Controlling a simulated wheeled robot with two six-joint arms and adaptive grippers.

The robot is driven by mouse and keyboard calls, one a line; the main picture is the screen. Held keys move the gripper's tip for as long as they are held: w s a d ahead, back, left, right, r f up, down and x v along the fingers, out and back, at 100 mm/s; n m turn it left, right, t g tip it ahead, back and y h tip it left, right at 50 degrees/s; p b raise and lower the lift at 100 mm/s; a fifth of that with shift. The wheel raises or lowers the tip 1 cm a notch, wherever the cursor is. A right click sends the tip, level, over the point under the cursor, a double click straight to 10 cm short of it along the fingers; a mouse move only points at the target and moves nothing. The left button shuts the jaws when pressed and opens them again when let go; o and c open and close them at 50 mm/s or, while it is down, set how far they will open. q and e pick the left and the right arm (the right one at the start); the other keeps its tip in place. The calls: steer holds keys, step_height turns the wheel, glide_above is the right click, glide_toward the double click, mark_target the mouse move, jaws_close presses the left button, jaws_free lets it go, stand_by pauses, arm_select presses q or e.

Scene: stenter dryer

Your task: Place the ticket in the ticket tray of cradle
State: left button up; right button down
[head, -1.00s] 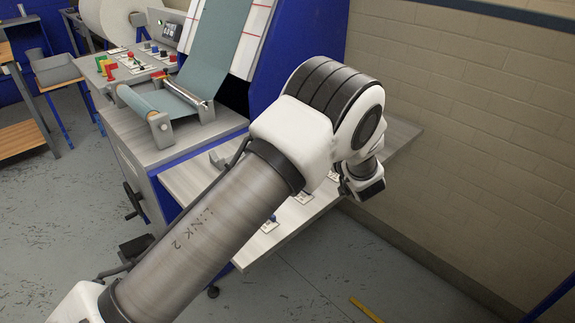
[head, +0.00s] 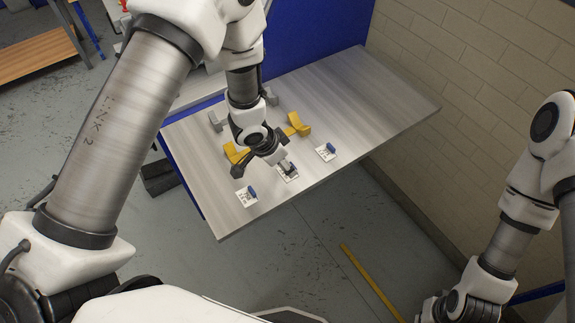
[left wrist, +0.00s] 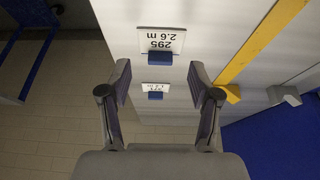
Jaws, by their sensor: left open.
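Three white tickets with blue clips or tabs lie in a row on the grey table: a near left ticket (head: 245,198), a middle ticket (head: 290,178) and a far right ticket (head: 326,153). My left gripper (head: 285,169) is open and points down at the middle ticket, partly covering it. In the left wrist view, a ticket reading 295, 2.6 m (left wrist: 162,41) lies beyond the open fingertips (left wrist: 160,80). Another ticket (left wrist: 155,88) shows between the fingers. Two yellow brackets (head: 299,124) (head: 235,153) stand behind the row, possibly the cradle. I cannot make out a ticket tray.
Grey blocks (head: 216,121) sit behind the brackets, near the blue machine panel (head: 318,35). The right part of the table (head: 385,90) is bare. A brick wall (head: 480,75) runs along the right. My right arm hangs off the table; its gripper (head: 440,306) is indistinct.

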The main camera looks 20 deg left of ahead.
arm_select(q)
steer(key=x, duration=0.4)
steer(key=shift+w, duration=0.3)
steer(key=shift+s+r, duration=0.1)
steer(key=shift+s, duration=0.05)
steer(key=c, duration=1)
steer(key=shift+r, duration=0.15)
